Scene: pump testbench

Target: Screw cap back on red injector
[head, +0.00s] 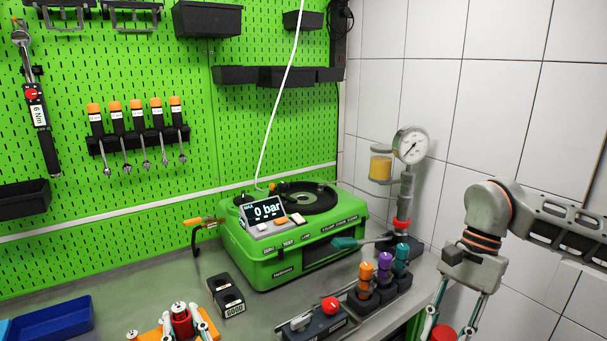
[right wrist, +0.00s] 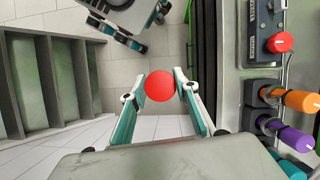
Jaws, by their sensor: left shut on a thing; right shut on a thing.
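The red injector (head: 182,321) is at the bottom edge of the head view, its lower part cut off. My left gripper (head: 186,326) is around it, with fingers on both sides, and is shut on it. My right gripper (head: 448,326) is at the lower right of the head view, well apart from the injector. It is shut on a round red cap (right wrist: 160,86), which shows between the fingertips in the right wrist view. The cap also shows partly at the bottom of the head view (head: 443,333).
A green pump tester (head: 300,250) reading 0 bar stands on the bench. Orange (head: 366,272), purple (head: 384,263) and teal-topped (head: 401,255) injectors stand in black holders beside a red knob (head: 330,305). A black block (head: 226,295) and blue tray (head: 50,322) lie left.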

